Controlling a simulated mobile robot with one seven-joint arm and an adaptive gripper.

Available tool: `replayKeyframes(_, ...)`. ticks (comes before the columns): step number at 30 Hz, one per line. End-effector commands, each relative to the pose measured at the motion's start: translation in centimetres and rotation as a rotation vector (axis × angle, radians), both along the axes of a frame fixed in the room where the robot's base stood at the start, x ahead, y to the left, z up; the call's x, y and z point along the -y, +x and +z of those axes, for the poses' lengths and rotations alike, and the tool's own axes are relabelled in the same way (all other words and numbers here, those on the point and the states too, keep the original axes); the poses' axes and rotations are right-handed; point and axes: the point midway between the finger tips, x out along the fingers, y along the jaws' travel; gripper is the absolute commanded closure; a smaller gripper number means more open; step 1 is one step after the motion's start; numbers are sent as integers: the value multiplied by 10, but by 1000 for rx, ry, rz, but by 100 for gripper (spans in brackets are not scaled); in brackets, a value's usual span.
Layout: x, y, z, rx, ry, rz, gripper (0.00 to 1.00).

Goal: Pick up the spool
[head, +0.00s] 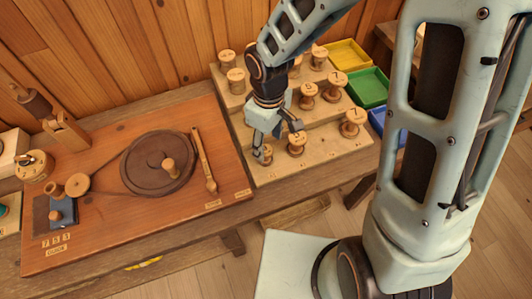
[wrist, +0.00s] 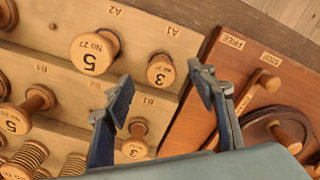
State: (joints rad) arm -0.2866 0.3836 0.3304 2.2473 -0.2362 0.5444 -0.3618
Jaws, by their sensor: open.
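Several wooden spools stand on a stepped rack (head: 318,160). The frames do not show which one is the task's spool. My gripper (head: 276,141) is open and empty over the rack's front left corner, close to the front left spool (head: 264,154). In the wrist view, my gripper (wrist: 163,80) has its fingers apart, with a spool marked 3 (wrist: 160,71) by label A1 between the tips. A spool marked No 27 and 5 (wrist: 95,52) stands left of it by label A2. Another spool (wrist: 135,147) by B1 shows between the fingers. I cannot tell whether any finger touches a spool.
Left of the rack is a wooden board with a dark wheel (head: 158,164) and a lever (head: 204,160). Yellow (head: 347,54), green (head: 368,87) and blue (head: 379,118) trays lie right of the rack. Other spools stand close by on the rack.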

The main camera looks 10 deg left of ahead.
Motion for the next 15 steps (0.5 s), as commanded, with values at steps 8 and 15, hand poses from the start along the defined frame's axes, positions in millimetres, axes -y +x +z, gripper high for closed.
replayKeyframes(8,-6,1,-26,-1,-1,2,48)
replayKeyframes(15,-7,3,-51,1,0,0,48)
